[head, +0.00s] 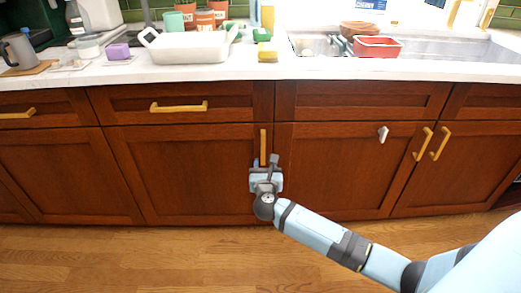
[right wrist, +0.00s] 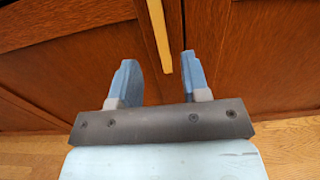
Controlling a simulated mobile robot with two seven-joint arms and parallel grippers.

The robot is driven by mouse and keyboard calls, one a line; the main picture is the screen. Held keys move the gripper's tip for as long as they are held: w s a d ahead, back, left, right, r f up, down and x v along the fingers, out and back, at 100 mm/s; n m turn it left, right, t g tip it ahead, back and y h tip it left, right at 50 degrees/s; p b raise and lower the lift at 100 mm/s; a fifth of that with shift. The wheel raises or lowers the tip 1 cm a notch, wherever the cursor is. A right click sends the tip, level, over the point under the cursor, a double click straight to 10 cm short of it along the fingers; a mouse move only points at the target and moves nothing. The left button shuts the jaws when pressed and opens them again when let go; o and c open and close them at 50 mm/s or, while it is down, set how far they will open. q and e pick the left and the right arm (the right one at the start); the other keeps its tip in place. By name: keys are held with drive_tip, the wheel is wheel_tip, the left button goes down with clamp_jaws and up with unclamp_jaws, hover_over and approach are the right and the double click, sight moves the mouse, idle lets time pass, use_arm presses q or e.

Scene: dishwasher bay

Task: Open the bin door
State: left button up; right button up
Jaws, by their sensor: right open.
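The wooden door (head: 185,175) left of centre has an upright gold handle (head: 263,142) near its right edge; it looks shut. I take it for the bin door, though no bin shows. My right gripper (head: 265,163) is at the lower part of this handle, in front of the door. In the right wrist view the blue fingers are apart, and the gold handle (right wrist: 157,30) appears in line with the gap between them. The fingers do not close on it, and I cannot tell how deep it sits between them. My left gripper is not in view.
Drawers with a gold handle (head: 179,107) run above the doors. Two gold handles (head: 423,144) mark the doors at right, and a small pale object (head: 383,134) is on one door. The white counter (head: 180,78) holds dishes and a sink. The wood floor (head: 120,255) in front is clear.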

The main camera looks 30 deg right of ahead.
sight(264, 147)
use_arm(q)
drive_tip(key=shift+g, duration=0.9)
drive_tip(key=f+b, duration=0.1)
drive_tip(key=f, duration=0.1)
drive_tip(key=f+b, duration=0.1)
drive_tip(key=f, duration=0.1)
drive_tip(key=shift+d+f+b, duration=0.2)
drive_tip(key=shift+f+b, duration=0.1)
use_arm(e)
drive_tip(key=x, duration=0.9)
drive_tip(key=shift+w+d, duration=0.1)
drive_tip(key=shift+w, duration=0.25)
drive_tip(key=shift+c, duration=0.4)
clamp_jaws()
